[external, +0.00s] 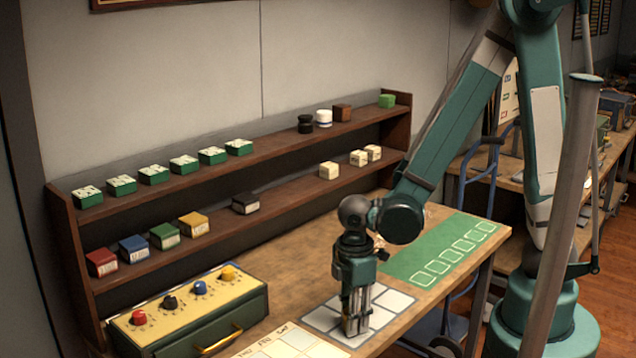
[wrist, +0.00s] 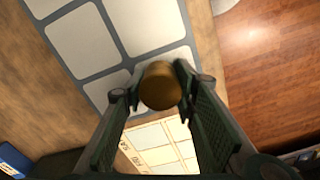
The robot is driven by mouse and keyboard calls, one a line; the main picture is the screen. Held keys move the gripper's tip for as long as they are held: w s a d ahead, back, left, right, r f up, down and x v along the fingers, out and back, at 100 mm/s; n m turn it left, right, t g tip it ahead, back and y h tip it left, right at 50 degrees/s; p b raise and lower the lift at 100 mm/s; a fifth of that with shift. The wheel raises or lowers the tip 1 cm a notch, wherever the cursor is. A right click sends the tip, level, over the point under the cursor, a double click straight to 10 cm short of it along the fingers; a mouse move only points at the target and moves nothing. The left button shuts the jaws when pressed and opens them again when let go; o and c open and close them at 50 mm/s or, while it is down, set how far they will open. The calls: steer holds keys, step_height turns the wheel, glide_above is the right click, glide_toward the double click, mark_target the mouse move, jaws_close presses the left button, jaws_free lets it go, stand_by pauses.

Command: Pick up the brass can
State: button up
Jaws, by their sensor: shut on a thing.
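The brass can (wrist: 161,86) shows in the wrist view as a round, brown-gold top between the two fingertips. My gripper (wrist: 152,92) is shut on it. In the external view my gripper (external: 356,322) points straight down over the grey mat with white squares (external: 318,318), near the table's front edge. The can is hard to make out there, hidden by the fingers. I cannot tell whether the can touches the mat.
A yellow-topped box with several knobs and a handle (external: 190,315) stands to the left. A lettered card (external: 290,345) lies in front. A green mat with outlined squares (external: 445,252) is at the right. A two-level shelf (external: 260,160) with small blocks runs behind.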

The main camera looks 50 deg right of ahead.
steer(key=shift+r, duration=0.1)
steer(key=shift+r+p, duration=0.9)
steer(key=shift+r, duration=4)
